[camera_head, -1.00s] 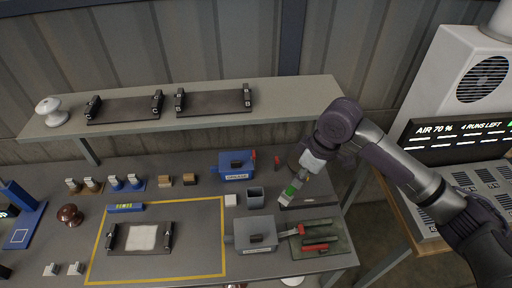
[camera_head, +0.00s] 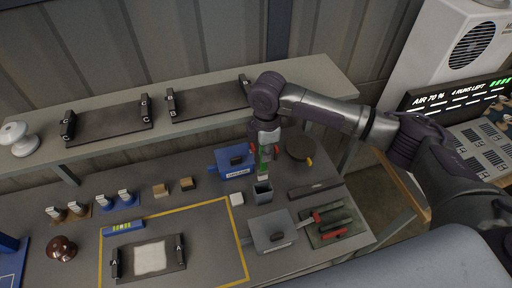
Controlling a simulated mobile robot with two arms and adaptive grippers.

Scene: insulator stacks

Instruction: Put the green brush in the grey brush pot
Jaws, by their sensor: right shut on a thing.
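The green brush (camera_head: 264,168) hangs roughly upright in my right gripper (camera_head: 265,150), which is shut on it. Its lower end is just above or at the mouth of the grey brush pot (camera_head: 262,193); I cannot tell whether it is inside the rim. The pot is a small square grey cup standing on the bench. My right arm comes in from the right and hides the upper part of the brush. My left gripper is not in view.
A grey lidded box (camera_head: 272,232) and a tray with red-handled tools (camera_head: 330,225) lie in front. A raised shelf (camera_head: 215,120) runs behind.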

